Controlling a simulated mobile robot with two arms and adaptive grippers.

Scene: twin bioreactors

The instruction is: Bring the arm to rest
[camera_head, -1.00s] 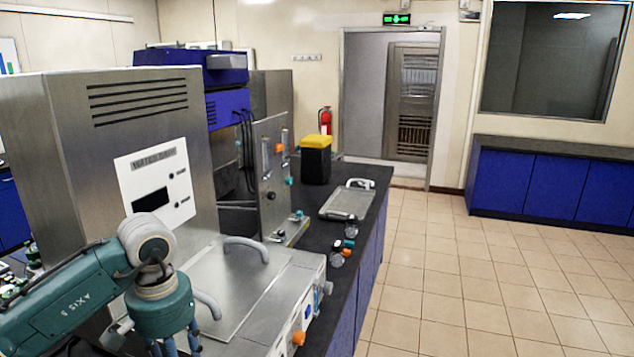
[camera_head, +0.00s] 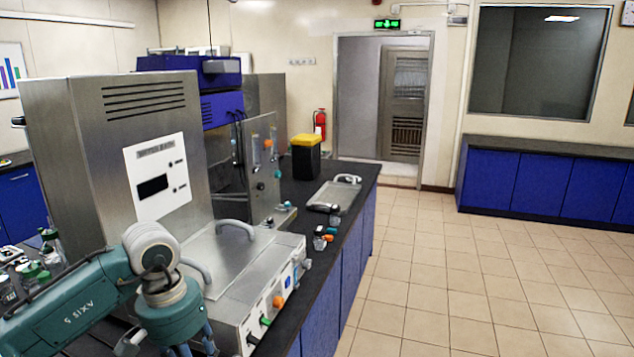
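My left arm comes in from the lower left, with its teal wrist at the front left of the water bath (camera_head: 235,262). The gripper is cut off by the bottom edge of the view, so its fingertips are hidden. The water bath is a steel unit with a flat lid and two curved handles, and its tall steel housing (camera_head: 110,140) stands behind it. My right arm does not show.
A dark bench (camera_head: 325,265) runs along the left. On it are small bottles (camera_head: 319,240), a steel tray (camera_head: 336,196) and a yellow-lidded black bin (camera_head: 306,158). Green-capped bottles (camera_head: 35,275) stand at far left. The tiled floor (camera_head: 450,260) at right is clear.

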